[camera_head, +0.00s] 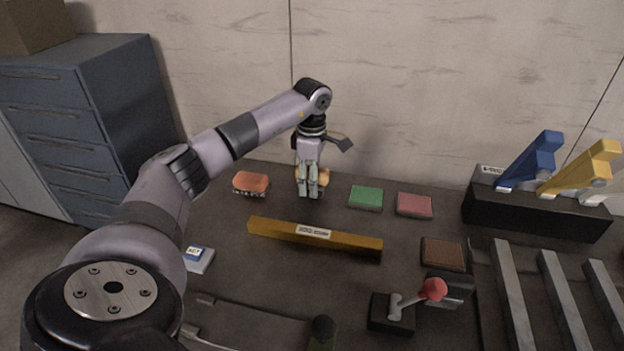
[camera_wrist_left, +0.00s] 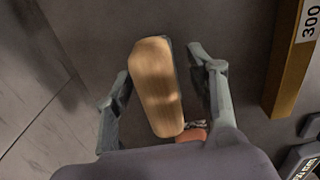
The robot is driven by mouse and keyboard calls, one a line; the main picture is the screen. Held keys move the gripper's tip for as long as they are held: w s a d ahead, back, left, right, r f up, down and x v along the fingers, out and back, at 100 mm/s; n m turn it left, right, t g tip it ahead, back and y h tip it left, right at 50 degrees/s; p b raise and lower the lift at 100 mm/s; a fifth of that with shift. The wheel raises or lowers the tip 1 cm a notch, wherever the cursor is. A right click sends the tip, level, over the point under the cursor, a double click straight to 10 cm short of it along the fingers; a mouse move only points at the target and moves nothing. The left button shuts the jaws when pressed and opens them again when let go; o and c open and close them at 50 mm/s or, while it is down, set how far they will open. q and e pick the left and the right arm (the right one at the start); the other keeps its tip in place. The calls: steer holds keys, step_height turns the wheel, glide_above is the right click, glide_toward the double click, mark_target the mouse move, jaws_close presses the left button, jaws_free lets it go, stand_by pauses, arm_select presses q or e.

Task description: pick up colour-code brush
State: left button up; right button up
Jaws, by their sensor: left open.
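My left gripper (camera_head: 312,192) points down over the back of the dark table. In the left wrist view the open left gripper (camera_wrist_left: 159,62) has one finger on each side of a tan wooden brush-like block (camera_wrist_left: 156,85). A gap shows on both sides of the block. In the head view the fingers hide most of this block (camera_head: 323,176). An orange-red brush (camera_head: 251,182) with pale bristles lies to the left of the gripper. It partly shows at the lower edge of the left wrist view (camera_wrist_left: 192,138). My right gripper is not in view.
A green pad (camera_head: 366,197) and a pink pad (camera_head: 414,205) lie to the right. A yellow bar (camera_head: 275,232) lies in front of the gripper. A red-knobbed lever (camera_head: 433,289) and a black stand (camera_head: 540,211) with blue and yellow levers are further right. The wall is close behind.

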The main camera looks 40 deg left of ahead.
arm_select(q)
steer(key=shift+f, duration=0.2)
steer(key=shift+c, duration=0.4)
steer(key=shift+r, duration=0.1)
jaws_close()
